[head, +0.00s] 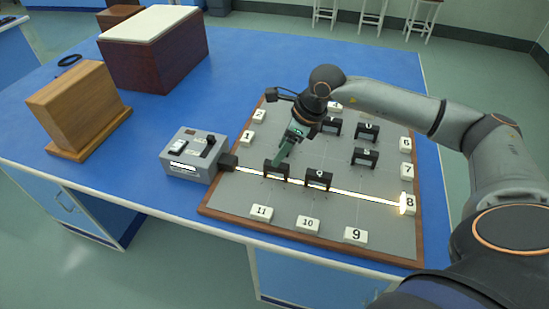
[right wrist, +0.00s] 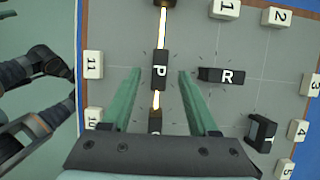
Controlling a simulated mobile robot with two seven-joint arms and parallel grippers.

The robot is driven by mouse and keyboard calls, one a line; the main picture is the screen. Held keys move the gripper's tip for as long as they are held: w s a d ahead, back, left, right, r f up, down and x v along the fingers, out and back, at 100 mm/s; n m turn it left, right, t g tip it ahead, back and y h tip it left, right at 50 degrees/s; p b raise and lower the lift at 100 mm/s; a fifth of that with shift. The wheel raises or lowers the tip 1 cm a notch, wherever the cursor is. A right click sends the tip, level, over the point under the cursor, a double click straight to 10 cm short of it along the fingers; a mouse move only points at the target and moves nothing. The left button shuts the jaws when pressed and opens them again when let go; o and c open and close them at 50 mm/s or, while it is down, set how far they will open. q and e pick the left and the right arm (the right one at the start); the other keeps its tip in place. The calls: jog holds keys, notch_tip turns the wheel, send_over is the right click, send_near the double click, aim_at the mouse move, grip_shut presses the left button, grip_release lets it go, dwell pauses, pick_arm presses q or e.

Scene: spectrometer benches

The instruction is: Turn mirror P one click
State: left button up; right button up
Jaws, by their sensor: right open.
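Mirror P (head: 275,168) is a small black block at the left of the grey board, with the light beam (head: 350,191) running along its line. In the right wrist view, mirror P (right wrist: 160,70) shows its letter from above. My right gripper (head: 281,159) reaches down over it. Its green fingers (right wrist: 159,72) are open, one on each side of mirror P, with a gap on both sides. I cannot tell how far above the board the fingertips are.
Mirror Q (head: 318,180) and mirror R (right wrist: 222,75) stand close to P; mirror T (right wrist: 262,132) is farther off. Numbered white blocks line the board (head: 225,204). The beam comes from the grey source box (head: 193,154) and ends at block 8 (head: 408,203), which glows.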

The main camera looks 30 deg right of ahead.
aim_at(276, 170)
jog(key=shift+x, duration=2.4)
grip_shut()
